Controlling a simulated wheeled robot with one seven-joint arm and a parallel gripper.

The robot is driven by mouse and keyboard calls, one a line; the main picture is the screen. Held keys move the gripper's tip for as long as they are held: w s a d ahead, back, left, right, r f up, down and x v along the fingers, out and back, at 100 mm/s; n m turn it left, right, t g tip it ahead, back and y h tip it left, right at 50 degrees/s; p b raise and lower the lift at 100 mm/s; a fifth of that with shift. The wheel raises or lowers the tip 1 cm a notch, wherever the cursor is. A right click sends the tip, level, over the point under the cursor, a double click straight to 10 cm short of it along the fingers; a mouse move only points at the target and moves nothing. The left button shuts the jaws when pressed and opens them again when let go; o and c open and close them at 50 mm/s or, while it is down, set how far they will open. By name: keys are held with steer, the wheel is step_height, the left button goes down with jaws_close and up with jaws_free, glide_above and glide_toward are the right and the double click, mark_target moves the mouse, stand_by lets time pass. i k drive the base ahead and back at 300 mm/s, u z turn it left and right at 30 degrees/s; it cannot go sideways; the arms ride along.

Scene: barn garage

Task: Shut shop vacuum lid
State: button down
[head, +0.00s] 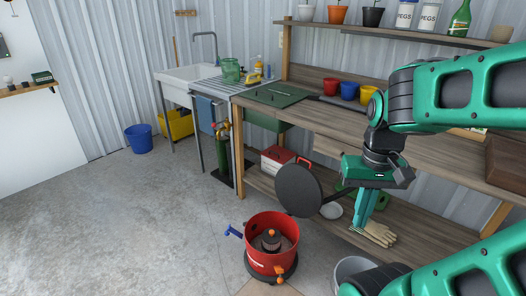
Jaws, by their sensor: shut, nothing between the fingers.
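The shop vacuum (272,262) is a round red drum standing on the concrete floor at the bottom middle of the head view. Its dark round lid (299,190) is open and stands up, tilted, at the drum's back right side. Inside the open drum is a reddish-brown part with a dark top. My gripper (362,226) is shut and empty. It points down to the right of the lid, in front of the bench's lower shelf. A dark bar shows between the lid and the gripper; I cannot tell whether they touch.
A wooden workbench (325,118) with a lower shelf stands behind and to the right. Gloves (376,234) and a red-and-white box (278,160) lie on that shelf. A grey bucket (352,270) is right of the vacuum.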

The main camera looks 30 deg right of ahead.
mark_target(298, 189)
steer(key=i, duration=1)
steer(key=z, duration=0.25)
